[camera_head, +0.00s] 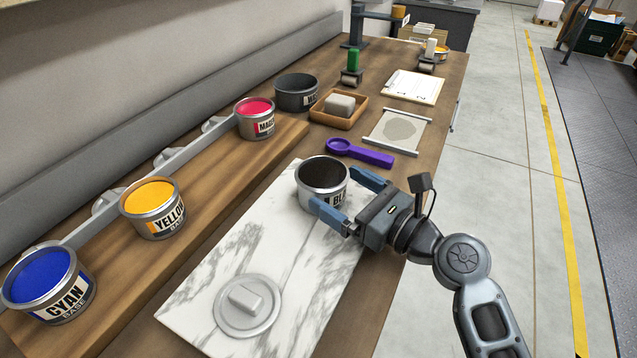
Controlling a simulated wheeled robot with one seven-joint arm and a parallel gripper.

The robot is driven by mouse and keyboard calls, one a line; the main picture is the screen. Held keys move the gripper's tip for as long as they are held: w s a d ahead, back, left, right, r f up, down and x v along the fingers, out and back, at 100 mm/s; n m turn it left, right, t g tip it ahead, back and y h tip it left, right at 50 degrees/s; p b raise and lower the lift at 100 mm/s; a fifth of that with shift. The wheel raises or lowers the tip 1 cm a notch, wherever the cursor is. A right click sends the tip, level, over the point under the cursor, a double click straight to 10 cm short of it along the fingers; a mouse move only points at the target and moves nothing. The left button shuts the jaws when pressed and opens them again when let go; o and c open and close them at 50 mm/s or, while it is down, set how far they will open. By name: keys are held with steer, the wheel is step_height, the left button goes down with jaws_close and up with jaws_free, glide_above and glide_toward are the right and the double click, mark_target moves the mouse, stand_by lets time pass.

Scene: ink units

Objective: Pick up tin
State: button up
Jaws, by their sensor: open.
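A tin of black ink (322,178) stands upright near the far end of the white marble slab (215,275). Its label is partly hidden by my gripper. My gripper (340,188) reaches in from the right with its blue fingers apart. One finger is at the tin's near side and the other at its far right side, so the fingers are around or just beside it; contact cannot be told. Other tins stand on the raised wooden shelf: cyan (48,285), yellow (153,208) and magenta (255,118). A dark tin (297,92) stands beyond the magenta one.
A round grey lid-like disc (247,306) lies on the slab's near part. A purple spoon (360,153), a wooden tray (339,110) with a grey block, a mesh screen (398,131) and a clipboard (412,87) lie beyond the tin. Open floor lies to the right.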

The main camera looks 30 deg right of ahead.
mark_target(307, 170)
steer(key=x, duration=0.5)
steer(key=shift+p, duration=0.3)
steer(key=shift+r, duration=0.1)
steer(key=c, duration=1.1)
